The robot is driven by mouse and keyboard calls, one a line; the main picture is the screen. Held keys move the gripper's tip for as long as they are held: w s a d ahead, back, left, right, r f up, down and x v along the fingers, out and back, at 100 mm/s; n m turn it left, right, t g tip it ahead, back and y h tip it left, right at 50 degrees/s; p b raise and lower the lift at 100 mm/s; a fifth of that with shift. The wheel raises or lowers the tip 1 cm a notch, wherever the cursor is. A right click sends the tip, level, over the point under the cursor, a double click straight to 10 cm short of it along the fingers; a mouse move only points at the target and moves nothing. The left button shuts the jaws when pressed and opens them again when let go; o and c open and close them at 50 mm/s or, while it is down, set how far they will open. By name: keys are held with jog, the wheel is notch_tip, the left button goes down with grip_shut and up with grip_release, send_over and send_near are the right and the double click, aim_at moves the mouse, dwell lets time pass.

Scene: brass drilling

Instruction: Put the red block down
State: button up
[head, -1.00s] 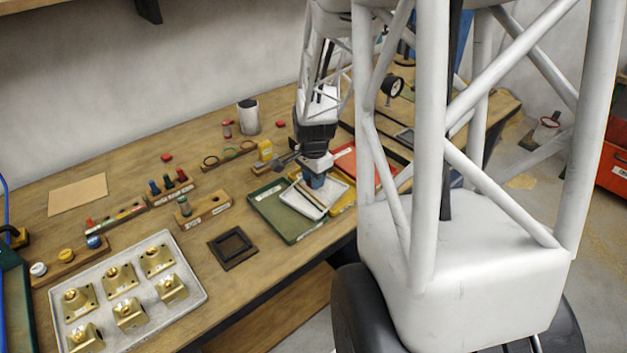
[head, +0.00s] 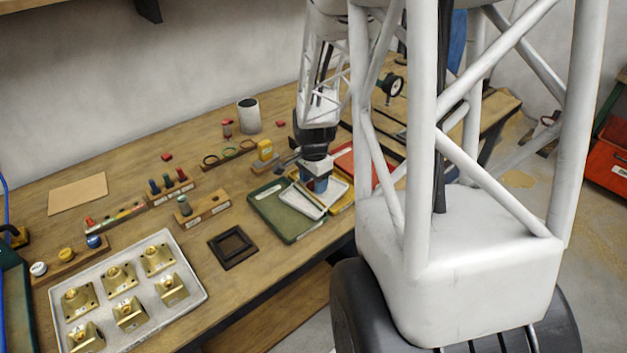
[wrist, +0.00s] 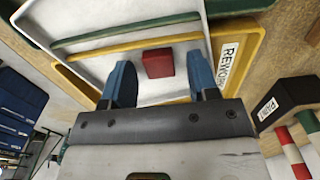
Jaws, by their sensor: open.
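The red block (wrist: 158,63) shows in the wrist view, lying over the pale tray floor between my fingers, with a gap on each side. My gripper (wrist: 163,76) is open, with one blue finger to each side of the block. In the head view my gripper (head: 318,184) is low over the white tray (head: 337,197), and the block cannot be made out there. A yellow tray marked REWORK (wrist: 231,62) lies close around or under the white one. I cannot tell exactly which surface bears the block.
A green tray (head: 290,228) lies left of the white tray and a red tray (head: 352,158) lies behind it. A dark square frame (head: 233,246) and a tray of brass parts (head: 190,262) are farther left. Some bare tabletop shows between them.

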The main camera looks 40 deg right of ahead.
aim_at(313, 183)
jog(key=shift+r, duration=0.15)
notch_tip(313, 183, up, 12)
jog(key=shift+r, duration=0.2)
dwell(0.5)
jog(key=shift+f, duration=0.15)
dwell(0.3)
jog(key=s+a+r+n+t, duration=0.1)
jog(key=s+a+r+n, duration=0.25)
jog(key=a, duration=0.45)
jog(key=s+a+r+n, duration=0.25)
jog(key=a+n, duration=0.25)
jog(key=a, duration=0.3)
jog(key=s+a+r+n+t, duration=0.1)
jog(key=s+a+r+n, duration=0.2)
jog(key=s+a+n, duration=0.6)
jog(key=shift+s+a+r+t, duration=0.2)
jog(key=shift+s+a+t, duration=0.1)
jog(key=shift+s+a, duration=0.7)
jog(key=shift+o, duration=0.5)
